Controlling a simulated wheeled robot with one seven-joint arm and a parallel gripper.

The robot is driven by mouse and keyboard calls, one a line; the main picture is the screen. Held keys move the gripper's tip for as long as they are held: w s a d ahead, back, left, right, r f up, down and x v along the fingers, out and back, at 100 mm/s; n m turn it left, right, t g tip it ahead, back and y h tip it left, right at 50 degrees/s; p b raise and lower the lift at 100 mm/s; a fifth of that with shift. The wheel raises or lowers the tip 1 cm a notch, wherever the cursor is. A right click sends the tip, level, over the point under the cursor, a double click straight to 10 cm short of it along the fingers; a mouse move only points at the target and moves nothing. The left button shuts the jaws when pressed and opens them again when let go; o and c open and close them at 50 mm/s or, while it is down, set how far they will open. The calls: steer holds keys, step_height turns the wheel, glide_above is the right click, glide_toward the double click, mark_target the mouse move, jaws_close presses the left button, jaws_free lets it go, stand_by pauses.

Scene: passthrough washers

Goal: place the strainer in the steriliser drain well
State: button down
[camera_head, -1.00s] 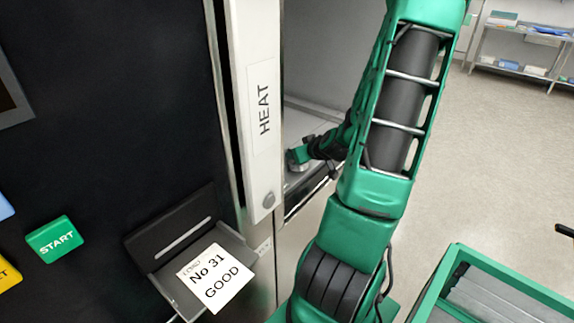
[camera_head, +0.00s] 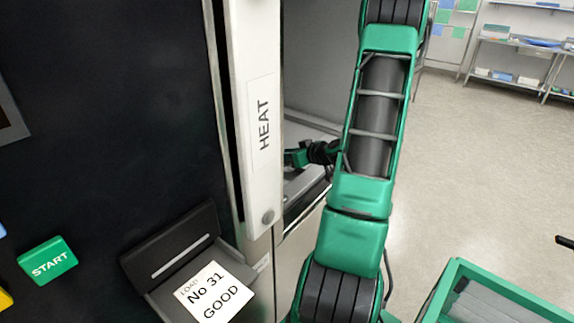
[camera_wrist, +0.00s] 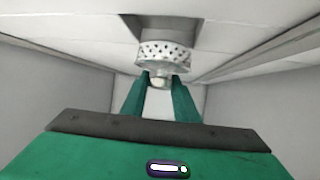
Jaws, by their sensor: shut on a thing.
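The strainer (camera_wrist: 164,54) is a small, perforated silver cup with a pale knob. In the wrist view, my gripper (camera_wrist: 159,84) is shut on that knob with its two green fingers. A dark recess (camera_wrist: 150,22), which looks like the drain well, lies just beyond the strainer in the pale chamber surface. The strainer overlaps the recess in the picture; I cannot tell whether any of it is inside. In the head view, my gripper reaches into the steriliser chamber (camera_head: 312,75), its tips hidden by the white HEAT panel (camera_head: 258,130).
Pale chamber walls (camera_wrist: 65,80) stand on both sides of my gripper. The HEAT panel's edge is close left of my arm. A green-rimmed cart (camera_head: 500,275) stands at lower right. A START button (camera_head: 48,261) and a card (camera_head: 213,292) are at lower left. Open floor lies right.

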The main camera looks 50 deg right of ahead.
mark_target(288, 164)
steer(key=shift+d+f, duration=0.2)
steer(key=shift+f, duration=1.95)
steer(key=shift+f, duration=0.15)
steer(key=c, duration=1.4)
jaws_free()
steer(key=shift+s+r, duration=0.25)
steer(key=v, duration=1.1)
steer(key=shift+s+r, duration=0.2)
steer(key=shift+s, duration=0.05)
